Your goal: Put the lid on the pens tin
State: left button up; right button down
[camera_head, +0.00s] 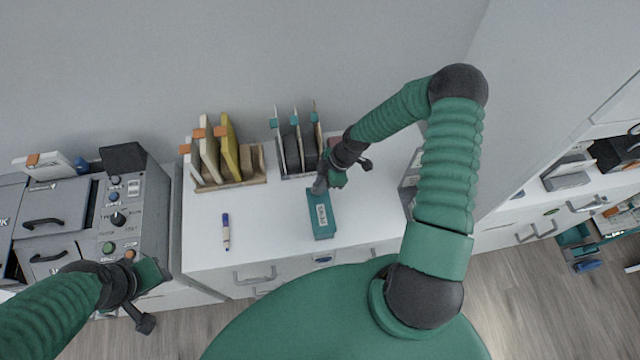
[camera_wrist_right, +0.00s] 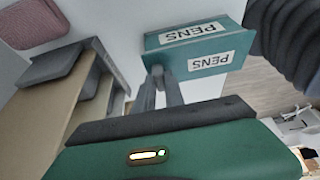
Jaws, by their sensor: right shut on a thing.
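The teal pens tin (camera_head: 323,234) is on the white desk, right of the middle in the head view. A white PENS label faces up on the teal lid (camera_head: 322,216). In the wrist view two PENS-labelled teal faces meet at an edge, and I cannot tell where the lid (camera_wrist_right: 205,63) ends and the tin (camera_wrist_right: 193,34) begins, or whether it is fully seated. My right gripper (camera_head: 322,187) is at the far end, with its fingers (camera_wrist_right: 160,75) shut close together on the lid's edge. My left gripper (camera_head: 155,297) is open and empty at lower left, away from the tin.
A blue and white marker (camera_head: 226,232) lies left of the tin. A wooden rack (camera_head: 232,183) and a dark rack (camera_head: 298,172) stand behind. A grey machine with knobs (camera_head: 125,215) is at the left. The desk between marker and tin is clear.

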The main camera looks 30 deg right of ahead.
jog(key=c, duration=1.3)
grip_release()
jog(key=shift+c, duration=0.2)
jog(key=v, duration=1.6)
jog(key=shift+d+r+b, duration=0.2)
jog(key=shift+r+b, duration=0.2)
jog(key=shift+s+f, duration=0.1)
jog(key=shift+s, duration=0.05)
